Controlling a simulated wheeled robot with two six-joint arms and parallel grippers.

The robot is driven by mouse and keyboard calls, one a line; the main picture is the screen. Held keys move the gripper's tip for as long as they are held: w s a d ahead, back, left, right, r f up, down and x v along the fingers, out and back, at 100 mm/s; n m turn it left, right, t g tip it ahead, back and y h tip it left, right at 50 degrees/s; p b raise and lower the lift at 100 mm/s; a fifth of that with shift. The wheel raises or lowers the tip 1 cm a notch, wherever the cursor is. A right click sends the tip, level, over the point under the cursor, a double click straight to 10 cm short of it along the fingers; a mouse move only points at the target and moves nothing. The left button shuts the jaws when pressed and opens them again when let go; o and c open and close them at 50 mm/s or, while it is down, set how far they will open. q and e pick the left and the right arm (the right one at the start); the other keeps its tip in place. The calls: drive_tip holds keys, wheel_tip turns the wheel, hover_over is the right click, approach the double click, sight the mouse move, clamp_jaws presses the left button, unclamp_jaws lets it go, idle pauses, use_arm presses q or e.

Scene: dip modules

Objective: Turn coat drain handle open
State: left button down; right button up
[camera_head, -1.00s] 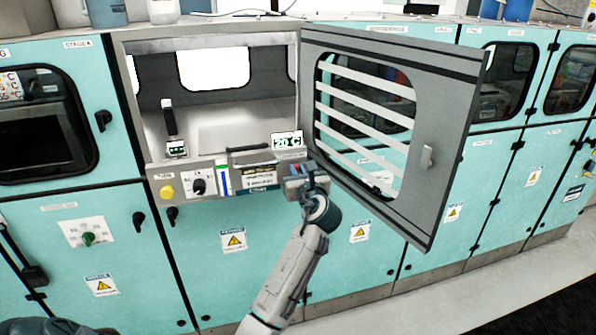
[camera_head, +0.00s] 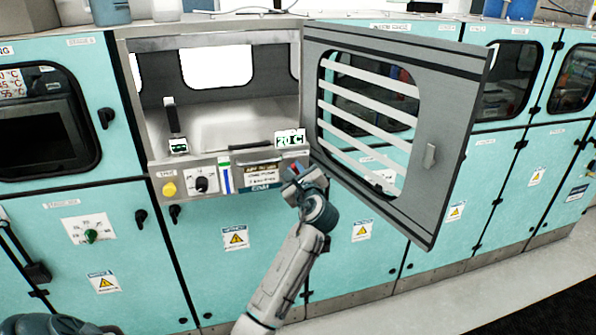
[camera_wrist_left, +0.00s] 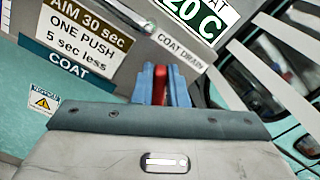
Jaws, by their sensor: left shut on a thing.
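My left gripper (camera_head: 293,173) is at the front panel below the open coating chamber (camera_head: 225,125), near its right end. In the left wrist view, its blue fingers (camera_wrist_left: 161,86) are shut on the red drain handle (camera_wrist_left: 160,84), of which only a narrow strip shows between them. A "COAT DRAIN" label (camera_wrist_left: 181,53) is on the metal panel just beyond the fingers. The handle's pivot and lower part are hidden by the gripper, so its exact turn angle cannot be told. My right gripper is not in view.
The grey barred door (camera_head: 440,90) stands open to the right of the gripper, close to the arm. A "20 C" display (camera_head: 290,138) is just above. A black knob (camera_head: 202,184) and a yellow button (camera_head: 169,189) are on the panel to the left. Teal cabinets (camera_head: 280,270) line the front.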

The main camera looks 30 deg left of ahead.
use_arm(q)
drive_tip(key=shift+s+a+f+n+b, duration=0.15)
drive_tip(key=shift+f+n+b, duration=0.2)
drive_tip(key=shift+n+b, duration=1.2)
drive_tip(key=shift+s+a+f+n+b, duration=0.15)
drive_tip(key=shift+f+n+b, duration=0.4)
drive_tip(key=shift+n, duration=1.75)
drive_tip(key=shift+s+a+f+n+b, duration=0.1)
drive_tip(key=shift+s+f+n+b, duration=0.1)
drive_tip(key=shift+n+b, duration=1.4)
drive_tip(key=shift+n+p, duration=0.3)
drive_tip(key=shift+n, duration=0.15)
drive_tip(key=c, duration=1.4)
unclamp_jaws()
drive_tip(key=shift+c, duration=0.2)
